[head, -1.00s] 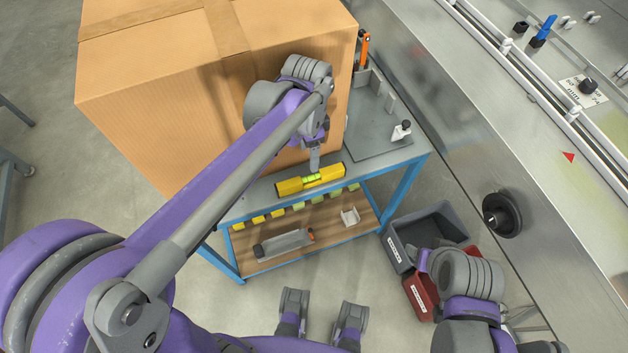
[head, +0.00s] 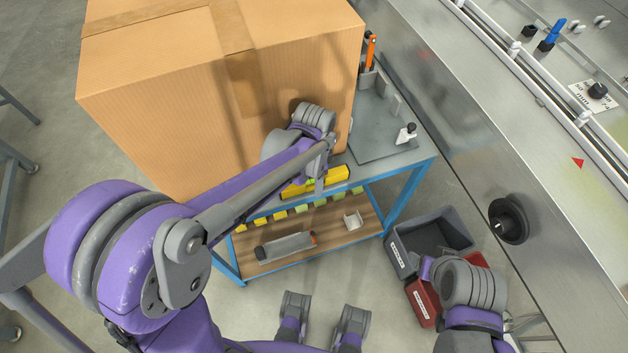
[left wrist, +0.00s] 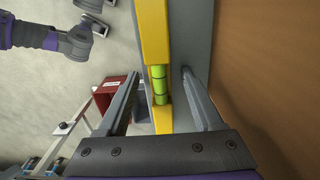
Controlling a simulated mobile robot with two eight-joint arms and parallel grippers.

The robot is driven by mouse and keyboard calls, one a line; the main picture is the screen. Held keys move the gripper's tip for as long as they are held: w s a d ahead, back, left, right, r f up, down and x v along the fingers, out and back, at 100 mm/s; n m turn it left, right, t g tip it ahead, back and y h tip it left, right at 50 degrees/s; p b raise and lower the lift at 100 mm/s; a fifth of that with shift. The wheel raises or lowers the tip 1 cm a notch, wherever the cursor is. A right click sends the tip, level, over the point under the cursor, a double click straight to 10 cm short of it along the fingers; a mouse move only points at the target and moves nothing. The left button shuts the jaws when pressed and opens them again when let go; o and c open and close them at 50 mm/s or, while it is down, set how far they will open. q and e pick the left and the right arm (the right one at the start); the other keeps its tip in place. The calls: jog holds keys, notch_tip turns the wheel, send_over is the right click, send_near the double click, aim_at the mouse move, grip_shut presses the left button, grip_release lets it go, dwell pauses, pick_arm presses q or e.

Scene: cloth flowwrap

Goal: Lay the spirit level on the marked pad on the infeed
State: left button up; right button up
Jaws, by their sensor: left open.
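The yellow spirit level (head: 338,174) with a green vial lies along the front edge of the blue-framed table's grey top. My left gripper (head: 319,186) is over it, open, fingers pointing down. In the left wrist view the level (left wrist: 155,35) runs between the two spread fingers of the left gripper (left wrist: 160,95), with gaps showing on both sides. The infeed (head: 540,130) is the long metal machine at right; I cannot make out the marked pad for certain. My right arm shows at lower right, but its fingers do not show.
A large cardboard box (head: 170,110) fills the table's back left, close to my left wrist. A small bottle (head: 405,134) and an orange-handled tool (head: 370,50) stand at the table's right. Grey (head: 440,228) and red (head: 424,302) bins are on the floor. A black knob (head: 509,219) juts from the machine.

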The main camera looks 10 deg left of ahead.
pick_arm(q)
jog(key=shift+c, duration=0.3)
grip_shut()
